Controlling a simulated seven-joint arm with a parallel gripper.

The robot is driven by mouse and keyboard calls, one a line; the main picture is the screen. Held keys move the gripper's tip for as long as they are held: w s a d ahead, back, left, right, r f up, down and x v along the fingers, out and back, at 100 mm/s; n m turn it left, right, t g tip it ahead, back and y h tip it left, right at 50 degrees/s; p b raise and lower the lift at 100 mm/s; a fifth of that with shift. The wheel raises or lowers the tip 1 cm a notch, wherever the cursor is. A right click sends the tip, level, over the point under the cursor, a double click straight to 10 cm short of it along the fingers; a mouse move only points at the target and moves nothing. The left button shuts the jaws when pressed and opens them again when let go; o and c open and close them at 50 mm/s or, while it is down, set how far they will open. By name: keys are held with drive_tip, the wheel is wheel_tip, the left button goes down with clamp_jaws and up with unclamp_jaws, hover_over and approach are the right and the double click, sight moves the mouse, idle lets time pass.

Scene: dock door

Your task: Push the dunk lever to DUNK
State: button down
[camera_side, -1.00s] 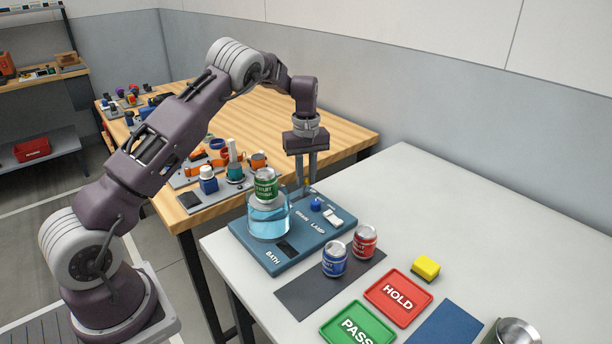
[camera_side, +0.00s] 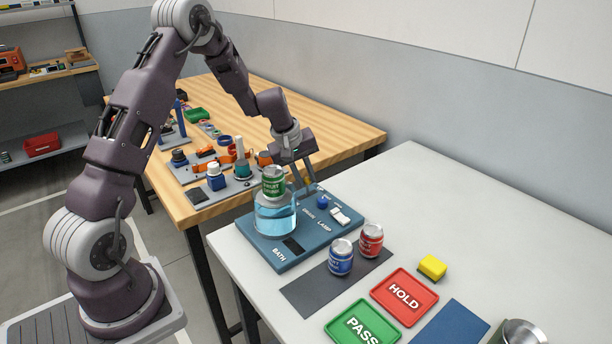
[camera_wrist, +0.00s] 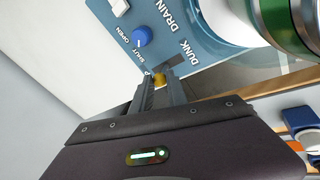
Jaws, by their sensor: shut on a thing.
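The blue-grey bath panel (camera_side: 275,262) sits at the near left of the white table. My gripper (camera_side: 309,188) reaches down, tilted, to its far edge, beside the glass bath (camera_side: 275,222) of blue liquid. A green can (camera_side: 273,182) is at the top of the bath; it also shows in the wrist view (camera_wrist: 270,12). In the wrist view my gripper (camera_wrist: 160,86) is shut on the yellow tip of the dunk lever (camera_wrist: 159,79), close to the DUNK lettering (camera_wrist: 180,55). The fingers hide most of the lever, so its exact position cannot be told.
A blue drain knob (camera_side: 322,202) and white lamp switch (camera_side: 341,215) stand right of the fingers. Blue (camera_side: 340,258) and red (camera_side: 371,240) cans stand on a dark mat (camera_side: 312,293). Red HOLD (camera_side: 404,295) and green PASS (camera_side: 362,327) trays lie nearer. The table's far right is clear.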

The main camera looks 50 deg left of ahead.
drive_tip(key=c, duration=1.3)
unclamp_jaws()
drive_tip(key=v, duration=0.7)
